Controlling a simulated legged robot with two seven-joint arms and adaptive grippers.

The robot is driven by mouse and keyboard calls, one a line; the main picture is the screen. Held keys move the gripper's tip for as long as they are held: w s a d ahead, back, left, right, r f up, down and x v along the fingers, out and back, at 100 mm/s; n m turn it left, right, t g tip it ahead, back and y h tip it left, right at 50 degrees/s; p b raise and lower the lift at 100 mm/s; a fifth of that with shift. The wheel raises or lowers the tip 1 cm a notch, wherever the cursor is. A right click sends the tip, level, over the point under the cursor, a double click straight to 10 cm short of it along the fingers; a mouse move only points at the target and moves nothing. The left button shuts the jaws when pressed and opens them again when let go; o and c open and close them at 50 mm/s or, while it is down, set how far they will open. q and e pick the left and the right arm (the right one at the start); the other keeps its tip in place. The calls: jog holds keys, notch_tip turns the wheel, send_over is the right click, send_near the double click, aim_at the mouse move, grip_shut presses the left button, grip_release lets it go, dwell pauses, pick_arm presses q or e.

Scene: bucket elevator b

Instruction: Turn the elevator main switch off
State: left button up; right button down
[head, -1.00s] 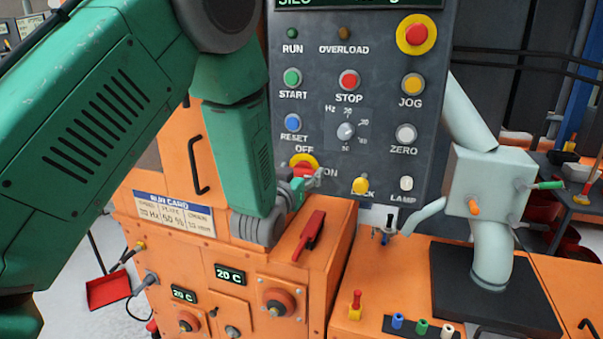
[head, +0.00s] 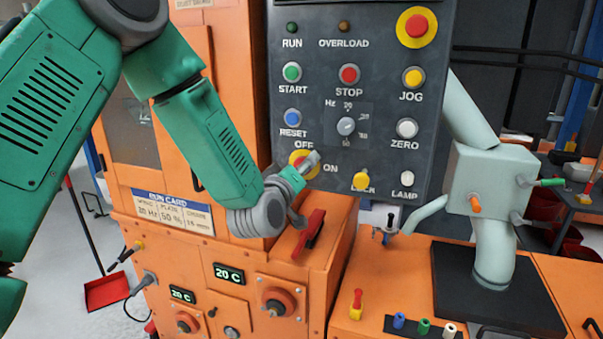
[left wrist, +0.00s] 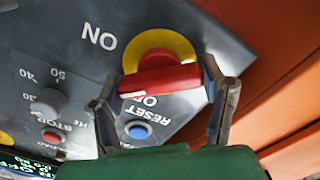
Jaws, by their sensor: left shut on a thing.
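The main switch is a red handle on a yellow round plate (head: 298,158), low on the grey control panel, between the words OFF above and ON to its right. My left gripper (head: 312,162) is at the switch and partly covers it. In the left wrist view the red handle (left wrist: 163,80) lies between the two fingers of my left gripper (left wrist: 160,74), which are shut on it. There ON reads clear of the handle, while the handle partly covers the word OFF. A white mark shows at the handle's left end. My right gripper is not in view.
Close around the switch are the blue RESET button (head: 292,118), the grey Hz knob (head: 346,126) and a yellow knob (head: 361,180). A red lever (head: 309,232) stands on the orange cabinet below my gripper. A pale pipe housing (head: 490,180) stands to the right.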

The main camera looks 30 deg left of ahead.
pick_arm(q)
jog(key=n+b, duration=0.1)
jog(key=n, duration=0.1)
jog(key=n+b, duration=0.1)
jog(key=n, duration=0.1)
jog(key=shift+a+f+n, duration=0.15)
jog(key=shift+n, duration=0.25)
jog(key=n+b, duration=0.2)
jog(key=n, duration=0.2)
jog(key=shift+n, duration=0.3)
jog(key=shift+f, duration=0.1)
jog(key=o, duration=1.1)
jog(key=shift+s, duration=0.1)
jog(key=shift+a, duration=0.15)
jog(key=v, duration=0.7)
jog(key=shift+s+f, duration=0.1)
jog(key=shift+s, duration=0.1)
